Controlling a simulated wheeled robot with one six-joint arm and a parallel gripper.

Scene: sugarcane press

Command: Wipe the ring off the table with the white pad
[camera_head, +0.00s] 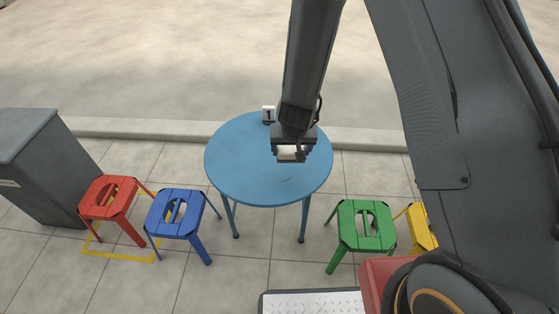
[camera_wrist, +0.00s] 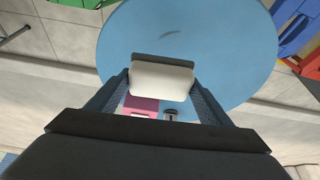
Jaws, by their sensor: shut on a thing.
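My gripper (camera_head: 291,150) is over the round blue table (camera_head: 240,165), right of its middle in the head view. It is shut on the white pad (camera_wrist: 162,81), which has a dark backing and spans between the two fingers in the wrist view. The pad (camera_head: 289,155) also shows below the fingers in the head view. I cannot tell whether it touches the tabletop. A short, thin grey arc (camera_wrist: 171,34) is on the tabletop, apart from the pad, and looks like a part of the ring. Any mark under the pad or gripper is hidden.
A number 1 stand (camera_head: 268,114) is at the table's far edge, near my arm. A pink flat item (camera_wrist: 140,104) lies near it. Red (camera_head: 108,197), blue (camera_head: 176,212), green (camera_head: 363,226) and yellow (camera_head: 420,228) stools are around the near side. A grey cabinet (camera_head: 40,165) stands left.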

